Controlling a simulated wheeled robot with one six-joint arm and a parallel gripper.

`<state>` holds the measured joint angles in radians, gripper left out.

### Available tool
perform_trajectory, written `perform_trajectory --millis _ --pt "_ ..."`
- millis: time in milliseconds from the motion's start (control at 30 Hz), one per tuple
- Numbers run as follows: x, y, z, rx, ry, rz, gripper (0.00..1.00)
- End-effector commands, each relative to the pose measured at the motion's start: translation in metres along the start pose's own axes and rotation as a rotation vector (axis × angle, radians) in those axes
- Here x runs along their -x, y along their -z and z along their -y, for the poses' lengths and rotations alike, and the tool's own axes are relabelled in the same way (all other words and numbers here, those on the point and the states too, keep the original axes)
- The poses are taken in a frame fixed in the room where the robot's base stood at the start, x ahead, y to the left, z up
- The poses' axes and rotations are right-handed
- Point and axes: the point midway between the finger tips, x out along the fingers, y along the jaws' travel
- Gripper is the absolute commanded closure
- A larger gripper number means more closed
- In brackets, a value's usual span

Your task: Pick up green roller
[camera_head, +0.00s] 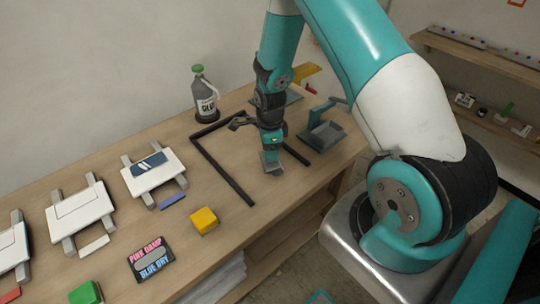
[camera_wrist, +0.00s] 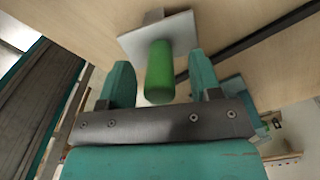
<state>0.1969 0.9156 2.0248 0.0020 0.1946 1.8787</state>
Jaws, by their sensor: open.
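The green roller (camera_wrist: 160,72) shows in the wrist view as a green cylinder rising from a pale grey square plate (camera_wrist: 130,42). My gripper (camera_wrist: 162,78) is open, with one teal finger on each side of the roller. Gaps show between the roller and both fingers. In the head view my gripper (camera_head: 271,150) points down low over the table, just above the grey plate (camera_head: 271,168). The roller cannot be made out there, as my gripper covers that spot.
A black frame (camera_head: 235,182) lies on the wooden table around this spot. A yellow block (camera_head: 204,220), a labelled dark box (camera_head: 152,260) and white panels (camera_head: 153,171) lie to the left.

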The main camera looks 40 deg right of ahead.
Motion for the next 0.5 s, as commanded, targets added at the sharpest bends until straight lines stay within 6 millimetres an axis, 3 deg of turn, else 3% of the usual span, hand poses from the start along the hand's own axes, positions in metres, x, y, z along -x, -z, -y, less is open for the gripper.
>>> perform_trajectory --millis 33,267,500 --pt "0.0 0.0 0.0 0.0 0.0 0.0 0.49" --pt "0.0002 0.0 -0.0001 0.0 0.0 0.0 1.0" --pt "0.0008 0.0 0.0001 0.0 0.0 0.0 1.0"
